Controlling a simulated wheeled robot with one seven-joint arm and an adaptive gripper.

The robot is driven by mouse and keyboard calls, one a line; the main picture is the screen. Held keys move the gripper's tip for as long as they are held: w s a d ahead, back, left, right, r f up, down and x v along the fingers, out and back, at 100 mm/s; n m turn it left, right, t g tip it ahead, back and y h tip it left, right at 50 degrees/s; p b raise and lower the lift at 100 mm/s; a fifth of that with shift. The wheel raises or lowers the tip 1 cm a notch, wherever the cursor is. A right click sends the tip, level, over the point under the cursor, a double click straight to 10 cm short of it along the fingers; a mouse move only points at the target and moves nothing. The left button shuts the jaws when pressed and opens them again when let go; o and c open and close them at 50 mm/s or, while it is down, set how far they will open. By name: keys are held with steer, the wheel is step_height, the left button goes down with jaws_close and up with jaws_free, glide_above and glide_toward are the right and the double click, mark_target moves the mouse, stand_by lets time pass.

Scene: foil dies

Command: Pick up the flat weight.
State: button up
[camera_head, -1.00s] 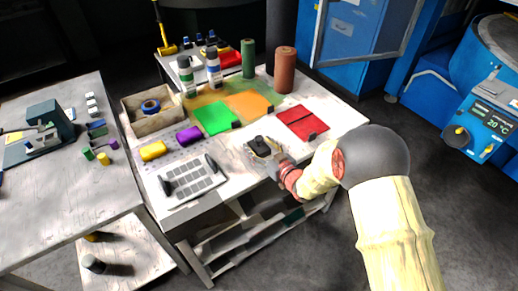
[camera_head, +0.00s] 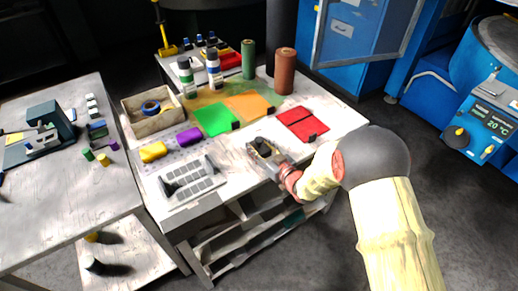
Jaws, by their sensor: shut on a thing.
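The flat weight, a small dark block (camera_head: 264,147), is at the front middle of the white worktable (camera_head: 232,183). My gripper (camera_head: 261,149) reaches it from the lower right and is shut on it. The fingers cover part of the weight's sides. I cannot tell whether the weight touches the table or is slightly raised.
A grey tray of foil dies (camera_head: 192,183) lies to the left. Green (camera_head: 214,119), orange (camera_head: 248,105) and red (camera_head: 295,120) sheets lie behind. Bottles, rolls and an open wooden box (camera_head: 148,125) stand at the back. The table's front edge is close below my gripper.

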jaws_close()
